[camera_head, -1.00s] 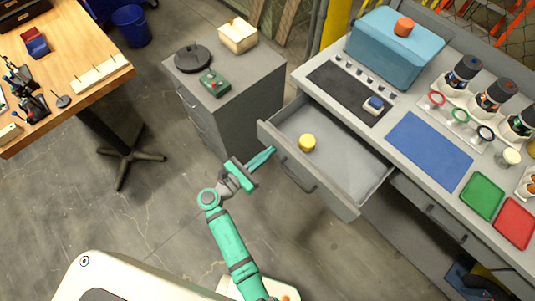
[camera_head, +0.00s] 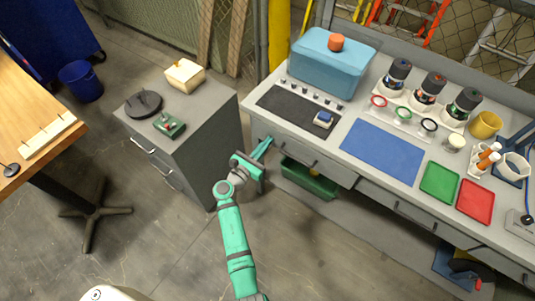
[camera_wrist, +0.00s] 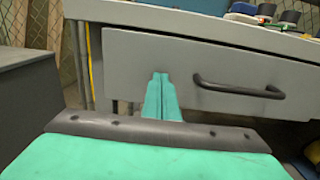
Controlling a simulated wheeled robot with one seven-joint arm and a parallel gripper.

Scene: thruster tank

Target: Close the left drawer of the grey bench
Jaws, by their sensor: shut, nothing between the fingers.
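The left drawer (camera_head: 310,149) of the grey bench sits in line with the bench front, under the worktop, and looks closed. Its grey front (camera_wrist: 180,62) fills much of the wrist view, with a dark bar handle (camera_wrist: 238,88) at the right. My gripper (camera_head: 268,143) is at the left part of this front, left of the handle. In the wrist view its two green fingertips (camera_wrist: 160,78) are together and empty, at or very near the front panel; I cannot tell whether they touch. The inside of the drawer is hidden.
A grey cabinet (camera_head: 190,125) stands close to the left of my arm. A green bin (camera_head: 311,180) is under the bench. A second drawer (camera_head: 397,208) is to the right. The floor in front of the bench is clear.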

